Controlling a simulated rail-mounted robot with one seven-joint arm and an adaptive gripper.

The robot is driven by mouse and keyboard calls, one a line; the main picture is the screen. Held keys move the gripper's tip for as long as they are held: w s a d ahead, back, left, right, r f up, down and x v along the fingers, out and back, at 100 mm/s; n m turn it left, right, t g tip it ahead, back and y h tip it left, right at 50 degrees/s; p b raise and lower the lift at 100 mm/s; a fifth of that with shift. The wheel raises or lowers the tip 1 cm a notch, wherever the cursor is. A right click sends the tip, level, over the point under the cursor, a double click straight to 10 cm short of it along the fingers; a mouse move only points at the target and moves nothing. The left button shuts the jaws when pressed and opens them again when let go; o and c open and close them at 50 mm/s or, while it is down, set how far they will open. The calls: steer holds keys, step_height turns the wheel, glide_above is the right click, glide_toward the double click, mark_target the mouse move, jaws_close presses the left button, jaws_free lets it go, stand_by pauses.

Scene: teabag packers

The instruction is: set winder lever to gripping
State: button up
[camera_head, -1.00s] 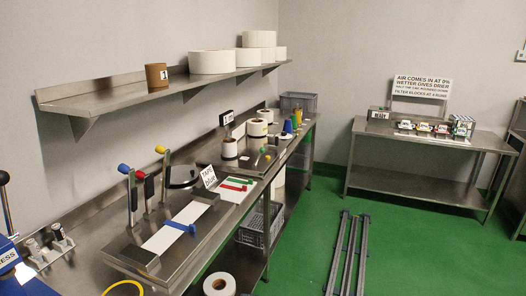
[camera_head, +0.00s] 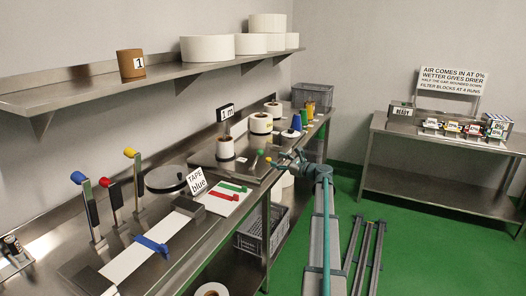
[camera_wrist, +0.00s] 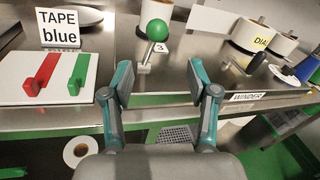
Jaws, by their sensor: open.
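My gripper (camera_wrist: 160,85) is open and empty in the wrist view, with its two fingers wide apart at the bench's front edge. In the head view my gripper (camera_head: 285,160) is beside the far part of the bench. A WINDER label (camera_wrist: 248,97) is on the front edge, right of the fingers. A lever with a green ball (camera_wrist: 157,30) stands beyond the gap between the fingers, beside a tag marked 3. Right of it is a small dark handle (camera_wrist: 257,62) above the WINDER label. Which setting the winder lever is at cannot be told.
White rolls (camera_wrist: 250,35) stand at the back right. Several levers and a blue clamp (camera_head: 151,244) occupy the near bench. Green floor lies right of the bench.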

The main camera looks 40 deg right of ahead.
mark_target(260, 152)
steer(key=w+a+p, duration=0.1)
steer(key=w, duration=0.2)
steer(key=w+m+p, duration=0.1)
steer(key=w, duration=0.2)
steer(key=w+a+r+m, duration=0.1)
steer(key=w, duration=0.3)
steer(key=shift+a+p, duration=0.35)
steer(key=shift+p, duration=0.05)
jaws_close()
